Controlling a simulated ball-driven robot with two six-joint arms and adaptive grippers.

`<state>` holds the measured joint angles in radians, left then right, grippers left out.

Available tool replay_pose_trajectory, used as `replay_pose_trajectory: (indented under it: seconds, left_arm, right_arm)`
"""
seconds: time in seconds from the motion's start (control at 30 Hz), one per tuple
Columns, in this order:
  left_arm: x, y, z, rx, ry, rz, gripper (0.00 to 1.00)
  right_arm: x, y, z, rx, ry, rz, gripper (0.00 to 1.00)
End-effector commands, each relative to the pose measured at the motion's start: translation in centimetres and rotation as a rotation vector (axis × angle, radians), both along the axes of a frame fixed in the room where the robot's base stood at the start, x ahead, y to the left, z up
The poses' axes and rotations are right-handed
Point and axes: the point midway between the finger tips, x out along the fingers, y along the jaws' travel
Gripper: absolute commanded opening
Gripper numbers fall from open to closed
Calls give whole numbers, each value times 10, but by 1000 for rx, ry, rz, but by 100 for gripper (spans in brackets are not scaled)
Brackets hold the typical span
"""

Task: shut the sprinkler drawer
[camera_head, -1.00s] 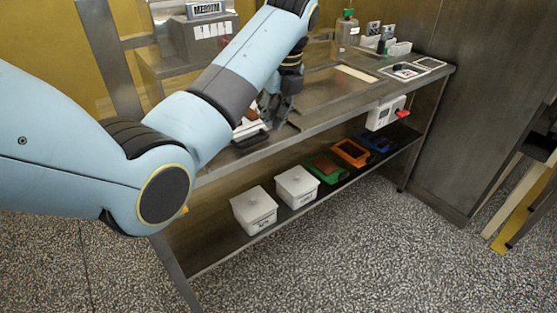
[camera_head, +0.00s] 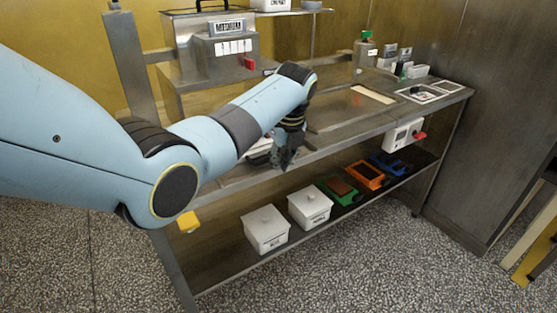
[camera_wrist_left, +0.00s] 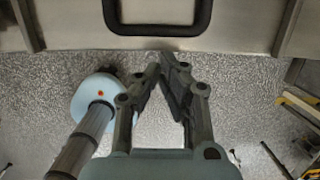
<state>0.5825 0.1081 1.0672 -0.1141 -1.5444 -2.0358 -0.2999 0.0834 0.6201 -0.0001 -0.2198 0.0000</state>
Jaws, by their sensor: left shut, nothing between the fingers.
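My left gripper (camera_head: 284,163) hangs at the front edge of the steel bench, fingers pointing down. In the wrist view its fingertips (camera_wrist_left: 166,66) meet with nothing between them. A black loop handle (camera_wrist_left: 157,18) on a steel front, seemingly the drawer's, lies just beyond the fingertips in that view; they look apart from it. How far the drawer stands out cannot be told. My right gripper is not in view.
The steel bench (camera_head: 335,137) carries a machine (camera_head: 228,45) at the back left and a bottle (camera_head: 364,50) at the back right. A white box with a red knob (camera_head: 404,135) is on its front. White lidded bins (camera_head: 266,229) and coloured trays stand on the lower shelf.

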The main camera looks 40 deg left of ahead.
Motion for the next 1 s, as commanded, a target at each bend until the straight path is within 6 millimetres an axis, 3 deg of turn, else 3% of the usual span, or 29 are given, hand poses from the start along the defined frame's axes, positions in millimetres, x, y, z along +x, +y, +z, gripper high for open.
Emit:
replay_pose_trajectory:
  seconds: [0.57, 0.83, 1.0]
  left_arm:
    - [7, 15, -3, 1, 0, 0, 0]
    - [31, 73, -6, 3, 0, 2, 0]
    - [40, 97, -5, 0, 1, 1, 0]
  right_arm:
    - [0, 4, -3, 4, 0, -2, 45]
    - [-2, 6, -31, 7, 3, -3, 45]
    - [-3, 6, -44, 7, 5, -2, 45]
